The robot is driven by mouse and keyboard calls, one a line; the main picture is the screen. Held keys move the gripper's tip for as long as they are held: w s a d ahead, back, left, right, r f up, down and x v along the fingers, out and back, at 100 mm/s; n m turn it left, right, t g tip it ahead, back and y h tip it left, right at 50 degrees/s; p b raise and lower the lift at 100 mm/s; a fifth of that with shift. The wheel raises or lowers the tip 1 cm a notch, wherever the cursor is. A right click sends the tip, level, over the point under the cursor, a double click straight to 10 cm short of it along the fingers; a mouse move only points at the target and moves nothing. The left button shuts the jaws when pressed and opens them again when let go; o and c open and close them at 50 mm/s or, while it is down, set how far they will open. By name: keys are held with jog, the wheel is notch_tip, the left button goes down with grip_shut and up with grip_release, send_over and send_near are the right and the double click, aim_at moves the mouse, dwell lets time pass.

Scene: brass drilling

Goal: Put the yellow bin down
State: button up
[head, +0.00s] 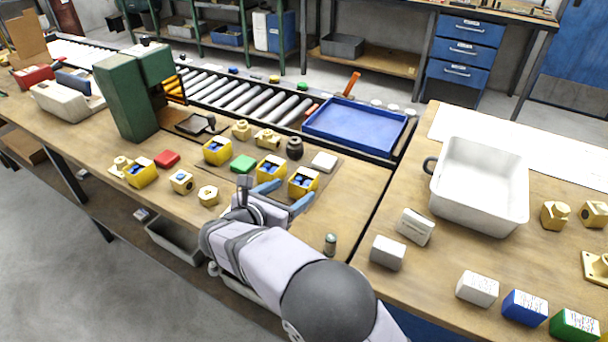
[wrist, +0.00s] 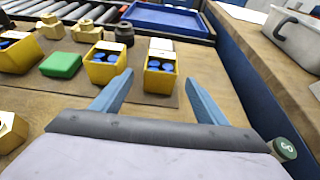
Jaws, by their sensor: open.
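Several yellow bins with blue pieces inside stand on the bench. The nearest to my gripper is the right-hand yellow bin (head: 303,182); in the wrist view it (wrist: 160,82) stands upright on the dark mat, just beyond the fingertips. A middle yellow bin (head: 270,170) is to its left, also in the wrist view (wrist: 103,70). Another yellow bin (head: 217,152) is farther back left, and one more (head: 142,175) is at far left. My gripper (head: 286,193) is open, its blue fingers apart with nothing between them (wrist: 158,88).
A green block (head: 243,163), brass fittings (head: 208,195) and a dark round part (head: 294,148) lie around the bins. A small green-topped cylinder (head: 330,243) stands right of my arm. A blue tray (head: 352,125) is behind, beside the rollers. Bare wood lies right of the mat.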

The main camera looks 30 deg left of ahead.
aim_at(304, 182)
jog(key=shift+w+a, duration=0.1)
jog(key=shift+w, duration=0.15)
jog(key=shift+p+x, duration=0.6)
jog(key=shift+x, duration=3.05)
jog(key=shift+c, duration=0.7)
jog(key=c, duration=1.1)
jog(key=shift+r, duration=0.15)
notch_tip(304, 182, up, 10)
jog(key=shift+f, duration=0.1)
